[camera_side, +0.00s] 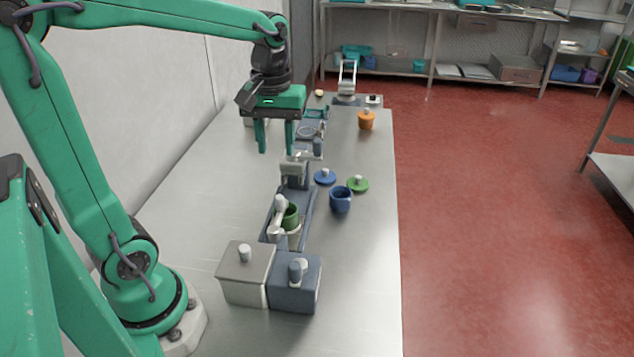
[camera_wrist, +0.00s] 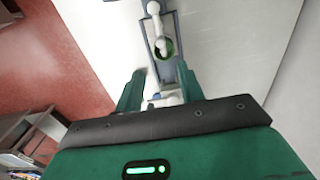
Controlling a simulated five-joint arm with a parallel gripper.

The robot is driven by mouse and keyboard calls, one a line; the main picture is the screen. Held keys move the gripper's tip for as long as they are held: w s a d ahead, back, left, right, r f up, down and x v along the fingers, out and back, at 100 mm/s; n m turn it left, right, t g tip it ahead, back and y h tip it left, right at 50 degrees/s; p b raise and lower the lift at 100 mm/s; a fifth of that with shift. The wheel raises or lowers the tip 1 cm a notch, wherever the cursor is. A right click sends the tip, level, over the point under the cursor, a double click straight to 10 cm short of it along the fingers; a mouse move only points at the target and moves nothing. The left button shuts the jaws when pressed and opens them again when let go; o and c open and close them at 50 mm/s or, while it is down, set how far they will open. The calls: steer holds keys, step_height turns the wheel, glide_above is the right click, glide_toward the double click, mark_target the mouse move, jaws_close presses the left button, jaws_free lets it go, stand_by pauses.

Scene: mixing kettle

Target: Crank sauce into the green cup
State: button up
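The green cup (camera_side: 291,217) sits on a blue-grey tray under a white spout on the metal table; it also shows in the wrist view (camera_wrist: 170,47), partly covered by the spout. Near it, at the front of the table, are a grey metal box (camera_side: 245,275) with a knob on its lid and a blue-grey box (camera_side: 297,287) with a knob-like handle, perhaps the crank. My gripper (camera_side: 275,150) is above the table, behind the cup, fingers pointing down. Its fingers (camera_wrist: 158,92) are apart with nothing held between them.
A blue cup (camera_side: 340,201), a blue lid (camera_side: 325,178) and a green lid (camera_side: 358,184) lie right of the green cup. An orange lidded pot (camera_side: 367,121) is farther back. Other small equipment (camera_side: 293,172) stands below my gripper.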

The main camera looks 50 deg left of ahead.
steer(key=shift+d, duration=0.1)
glide_above(294, 264)
step_height(294, 264, down, 6)
steer(key=shift+d+r, duration=0.1)
steer(key=shift+r, duration=0.05)
steer(key=shift+f, duration=4.15)
steer(key=c, duration=0.6)
